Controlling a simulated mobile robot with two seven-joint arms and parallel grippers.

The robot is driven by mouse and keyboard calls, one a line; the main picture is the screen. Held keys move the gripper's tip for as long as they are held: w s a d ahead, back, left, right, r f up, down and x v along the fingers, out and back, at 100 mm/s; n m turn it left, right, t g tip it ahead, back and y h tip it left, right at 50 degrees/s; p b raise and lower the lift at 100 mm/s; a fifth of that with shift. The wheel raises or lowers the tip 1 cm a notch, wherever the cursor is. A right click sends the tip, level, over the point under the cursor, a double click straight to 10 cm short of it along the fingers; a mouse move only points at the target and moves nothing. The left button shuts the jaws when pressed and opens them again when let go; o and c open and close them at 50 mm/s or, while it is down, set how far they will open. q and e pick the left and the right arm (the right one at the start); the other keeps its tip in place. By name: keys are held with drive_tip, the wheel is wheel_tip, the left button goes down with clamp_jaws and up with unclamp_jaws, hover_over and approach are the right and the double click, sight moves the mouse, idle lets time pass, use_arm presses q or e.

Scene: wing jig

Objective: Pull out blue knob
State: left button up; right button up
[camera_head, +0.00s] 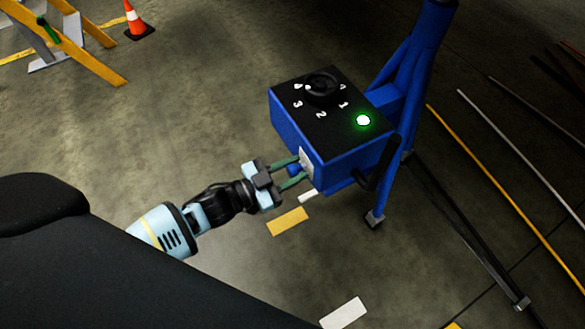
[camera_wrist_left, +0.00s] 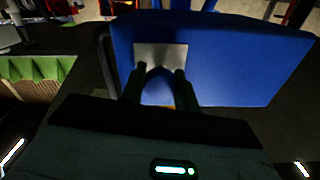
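The blue knob (camera_head: 294,170) sits on a pale plate (camera_head: 307,163) on the side of a blue control box (camera_head: 345,158). My left gripper (camera_head: 296,168) reaches the plate from the left, with one green finger on each side of the knob. In the left wrist view the knob (camera_wrist_left: 158,88) lies between the two dark fingers (camera_wrist_left: 160,82), in front of the pale plate (camera_wrist_left: 162,54). I cannot tell whether the fingers press on it. My right gripper is not in view.
The box top has a black dial (camera_head: 322,86) with numbers and a lit green lamp (camera_head: 363,120). A black handle (camera_head: 376,165) is on its right side, and a blue stand (camera_head: 412,75) is behind. Yellow trestle parts (camera_head: 75,45) and a cone (camera_head: 137,20) stand far left.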

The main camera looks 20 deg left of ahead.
sight(289, 173)
use_arm(q)
clamp_jaws()
drive_tip(key=shift+p+v, duration=0.6)
drive_tip(key=shift+v, duration=0.7)
drive_tip(key=shift+s+a+r, duration=0.1)
drive_tip(key=shift+s+a, duration=0.15)
drive_tip(key=shift+s, duration=0.05)
drive_tip(key=o, duration=0.8)
unclamp_jaws()
drive_tip(key=shift+s+a, duration=0.1)
drive_tip(key=shift+o, duration=0.2)
